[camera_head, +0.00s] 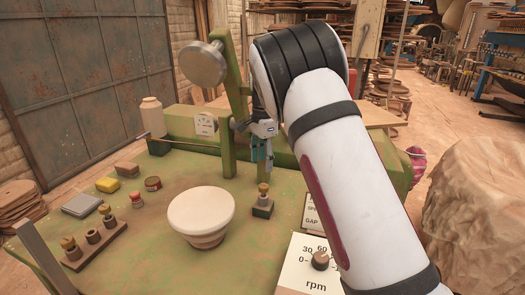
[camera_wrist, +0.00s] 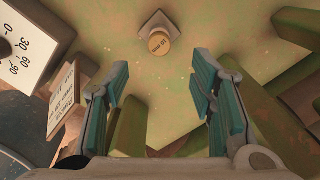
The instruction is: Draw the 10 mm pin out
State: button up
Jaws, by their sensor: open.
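A brass-coloured pin (camera_head: 262,190) stands upright in a small dark square block (camera_head: 262,210) on the green bench. In the wrist view the pin's round top (camera_wrist: 158,42) carries small upside-down lettering that seems to read 10 mm, with its block (camera_wrist: 157,21) around it. My gripper (camera_head: 261,168) hangs fingers-down above and behind the pin in the head view. In the wrist view my gripper (camera_wrist: 160,75) is open and empty, its teal fingers apart. The pin lies beyond the fingertips, roughly centred between them and not touched.
A rack (camera_head: 95,245) with similar brass-topped pins stands at the left. A pale round bowl-like piece (camera_head: 201,214) is left of the pin. An rpm dial panel (camera_head: 310,265) and a GAP card (camera_head: 312,213) are at the right. A green upright (camera_head: 230,130) stands behind.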

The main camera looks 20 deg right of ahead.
aim_at(263, 186)
notch_tip(263, 186, down, 11)
jog(key=shift+p, duration=0.3)
jog(key=shift+c, duration=0.6)
jog(key=shift+r, duration=0.1)
grip_shut()
